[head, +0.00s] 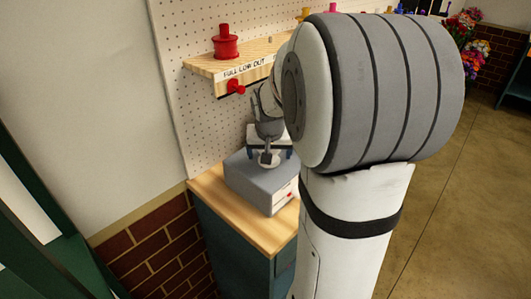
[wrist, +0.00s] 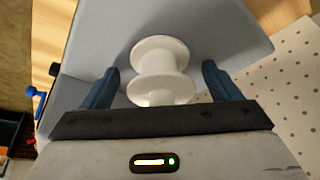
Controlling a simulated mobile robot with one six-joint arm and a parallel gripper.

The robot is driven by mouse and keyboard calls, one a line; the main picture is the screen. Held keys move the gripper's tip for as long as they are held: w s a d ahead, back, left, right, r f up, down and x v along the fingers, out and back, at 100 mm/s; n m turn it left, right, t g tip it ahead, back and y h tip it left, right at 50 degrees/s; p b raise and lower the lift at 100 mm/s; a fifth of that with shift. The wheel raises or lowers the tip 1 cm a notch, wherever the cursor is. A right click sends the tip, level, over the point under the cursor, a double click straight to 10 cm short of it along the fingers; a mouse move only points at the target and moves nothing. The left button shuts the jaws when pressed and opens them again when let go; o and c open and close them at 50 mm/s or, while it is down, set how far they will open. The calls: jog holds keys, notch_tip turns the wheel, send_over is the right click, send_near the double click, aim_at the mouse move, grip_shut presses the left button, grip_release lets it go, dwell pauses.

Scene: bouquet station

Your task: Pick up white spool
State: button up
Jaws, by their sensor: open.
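The white spool (wrist: 162,72) shows whole in the wrist view, between the two blue fingers of my gripper (wrist: 160,84). There is a gap on each side, so the fingers are apart and do not touch it. The spool is against the grey-blue top of a box. In the head view my gripper (head: 269,150) hangs low over the grey box (head: 250,180), and a small pale patch there is probably the spool. My arm hides part of this area.
The grey box stands on a wooden-topped cabinet (head: 222,208) beside a pegboard (head: 192,105). A wooden shelf (head: 205,64) holds a red spool (head: 226,43), with a red knob (head: 236,87) below. In the wrist view a blue knob (wrist: 37,97) is at the left.

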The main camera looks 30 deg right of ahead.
jog(key=shift+c, duration=0.4)
jog(key=c, duration=1.1)
jog(key=shift+s+r, duration=0.1)
jog(key=shift+r, duration=0.05)
